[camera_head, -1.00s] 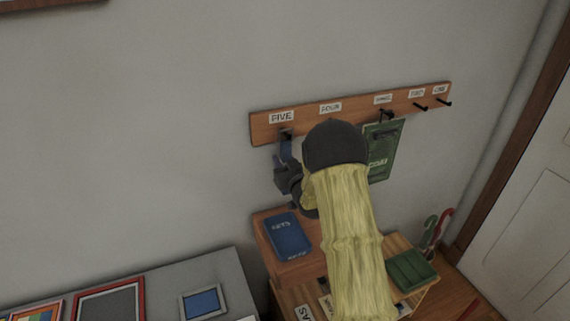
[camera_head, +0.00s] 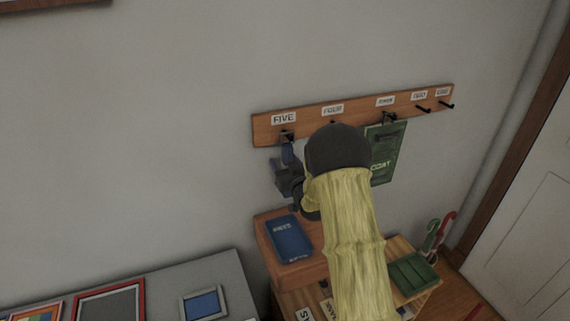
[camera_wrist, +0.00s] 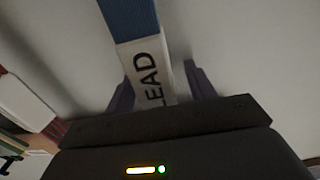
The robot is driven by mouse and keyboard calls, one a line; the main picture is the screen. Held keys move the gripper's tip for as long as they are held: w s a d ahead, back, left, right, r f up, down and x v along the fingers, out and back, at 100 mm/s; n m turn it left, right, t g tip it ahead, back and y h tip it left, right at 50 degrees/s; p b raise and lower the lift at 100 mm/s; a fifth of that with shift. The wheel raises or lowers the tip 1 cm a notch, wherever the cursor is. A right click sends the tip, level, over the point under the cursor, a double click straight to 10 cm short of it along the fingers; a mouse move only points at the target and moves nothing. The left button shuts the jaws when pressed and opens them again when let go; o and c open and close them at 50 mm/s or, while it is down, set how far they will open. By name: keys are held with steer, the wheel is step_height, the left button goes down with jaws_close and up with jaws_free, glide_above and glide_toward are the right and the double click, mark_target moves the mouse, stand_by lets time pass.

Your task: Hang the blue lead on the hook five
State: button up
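The blue lead (camera_head: 288,152) hangs straight down just below the hook five (camera_head: 287,136), under the FIVE label on the wooden rail. Its top meets the hook, but whether the loop is around the peg is too small to tell. In the wrist view the blue strap (camera_wrist: 131,18) runs down to a white tag (camera_wrist: 146,70) reading LEAD. My gripper (camera_head: 287,172) is at the lead's lower part. Its fingers (camera_wrist: 160,85) stand on either side of the tag, with a gap showing on the right, so it looks open around the lead.
A green COAT piece (camera_head: 385,155) hangs from the hook three; hooks two and one (camera_head: 434,106) are bare. My forearm hides hook four's lower part. The wall left of the rail is clear.

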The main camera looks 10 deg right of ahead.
steer(key=shift+s+d, duration=0.1)
steer(key=shift+s, duration=0.05)
steer(key=s+d+b, duration=0.3)
steer(key=s+b, duration=0.2)
steer(key=s, duration=1.1)
steer(key=shift+s, duration=0.4)
steer(key=shift+d, duration=0.1)
steer(key=s+a+f+m+g+h+p, duration=0.1)
steer(key=s+f+g, duration=0.1)
steer(key=s+g, duration=0.5)
steer(key=s+a+f+m+g+h+p, duration=0.1)
steer(key=s+f+g+h+p, duration=0.1)
steer(key=s+g, duration=0.6)
steer(key=s, duration=0.5)
steer(key=shift+s+a+f+p, duration=0.15)
steer(key=shift+s+a+p, duration=0.15)
steer(key=shift+a, duration=0.05)
